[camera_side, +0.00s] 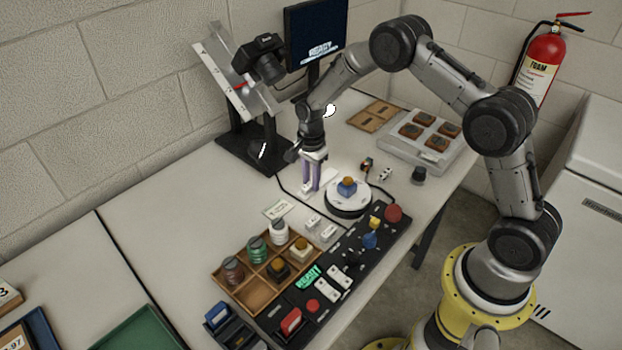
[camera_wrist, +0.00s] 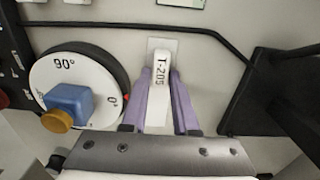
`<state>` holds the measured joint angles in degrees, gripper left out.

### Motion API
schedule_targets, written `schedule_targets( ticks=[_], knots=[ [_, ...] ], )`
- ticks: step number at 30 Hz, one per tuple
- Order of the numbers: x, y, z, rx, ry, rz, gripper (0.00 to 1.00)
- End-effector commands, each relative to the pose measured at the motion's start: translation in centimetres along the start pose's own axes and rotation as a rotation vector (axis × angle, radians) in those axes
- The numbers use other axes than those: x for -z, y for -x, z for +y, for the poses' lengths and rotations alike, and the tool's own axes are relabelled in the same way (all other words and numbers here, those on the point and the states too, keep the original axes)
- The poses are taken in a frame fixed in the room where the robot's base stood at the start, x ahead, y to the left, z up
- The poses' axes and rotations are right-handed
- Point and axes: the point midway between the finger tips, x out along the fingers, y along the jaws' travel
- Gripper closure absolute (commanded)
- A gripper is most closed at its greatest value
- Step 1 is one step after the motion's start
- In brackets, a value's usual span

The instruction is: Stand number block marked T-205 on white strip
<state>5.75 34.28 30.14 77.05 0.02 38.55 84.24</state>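The number block (camera_wrist: 161,78) is white, and T-205 reads on its face in the wrist view. The white strip (camera_wrist: 157,43) shows as a pale patch beyond its far end. My gripper (camera_wrist: 162,76) has its two purple fingers along the block's two sides, with no clear gap, and looks shut on it. In the side view my gripper (camera_side: 312,186) points straight down close to the table, left of the round dial. The block is mostly hidden between the fingers there. I cannot tell whether its underside touches the strip.
A white dial (camera_wrist: 78,88) with a blue and orange knob stands close to the left in the wrist view. A black stand foot (camera_wrist: 268,95) is to the right. A black cable (camera_wrist: 205,32) runs behind the block. A wooden tray (camera_side: 222,283) with jars stands nearer the side camera.

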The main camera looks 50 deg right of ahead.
Motion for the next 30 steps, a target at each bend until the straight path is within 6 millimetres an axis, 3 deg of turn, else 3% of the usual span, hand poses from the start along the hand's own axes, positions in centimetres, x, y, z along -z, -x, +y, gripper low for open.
schedule_targets(
  ticks=[1, 3, 14, 19, 30],
  knots=[
    [0.0, 0.0, 0.0, 0.0, 0.0, 0.0, 0.61],
    [0.0, 0.0, 0.0, 0.0, 0.0, 0.0, 0.49],
    [0.0, 0.4, 0.0, 0.002, 0.0, 0.0, 0.49],
    [0.0, 2.7, -0.1, 0.006, 0.0, 0.001, 0.49],
    [0.0, 10.0, -0.1, 0.005, 0.0, 0.0, 0.49]
  ],
)
